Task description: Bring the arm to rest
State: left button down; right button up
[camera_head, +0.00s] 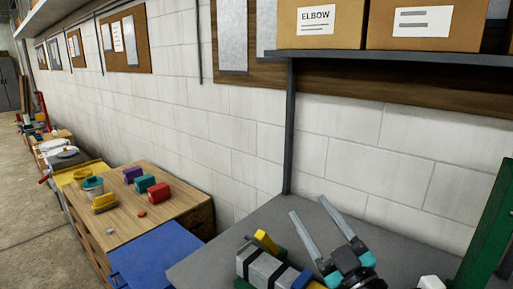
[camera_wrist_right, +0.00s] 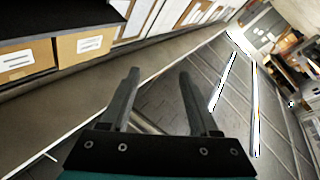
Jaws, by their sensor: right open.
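My right gripper (camera_head: 320,229) is at the lower right of the head view, above the grey worktop (camera_head: 220,258). Its two long grey fingers point up and stand apart with nothing between them. In the right wrist view the same gripper (camera_wrist_right: 160,90) shows both fingers spread and empty. My left gripper is not in the head view.
Beside my right gripper lies a grey object with dark bands (camera_head: 262,268) and a yellow piece (camera_head: 266,242). A shelf (camera_head: 400,58) with cardboard boxes (camera_head: 318,22) hangs above. A green post (camera_head: 488,225) stands at right. A wooden bench (camera_head: 165,205) holds coloured blocks; a blue cabinet (camera_head: 155,255) stands nearer.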

jog(key=s+d+f+m+g+h, duration=0.3)
jog(key=s+d+f+m+h, duration=0.15)
jog(key=f, duration=0.35)
jog(key=s+d+f+m+g+h, duration=0.35)
jog(key=f+h, duration=0.25)
jog(key=f, duration=0.3)
jog(key=s+a+f+g+y, duration=0.1)
jog(key=s+f+g, duration=0.4)
jog(key=s, duration=0.4)
jog(key=s+a+f+g+y, duration=0.1)
jog(key=s+a+f+g, duration=0.1)
jog(key=s+f+g, duration=0.55)
notch_tip(320, 180, down, 24)
jog(key=s+t+b, duration=0.1)
jog(key=s+b, duration=0.2)
jog(key=b, duration=0.2)
jog(key=s+d+f+b, duration=0.1)
jog(key=s+f+b, duration=0.1)
jog(key=s+f, duration=0.5)
jog(key=s+d+f+g+b, duration=0.1)
jog(key=s+d+f+b, duration=0.1)
jog(key=s+f, duration=0.6)
notch_tip(320, 180, down, 5)
jog(key=shift+d+f+b, duration=0.1)
jog(key=shift+d+b, duration=0.05)
jog(key=shift+b, duration=0.35)
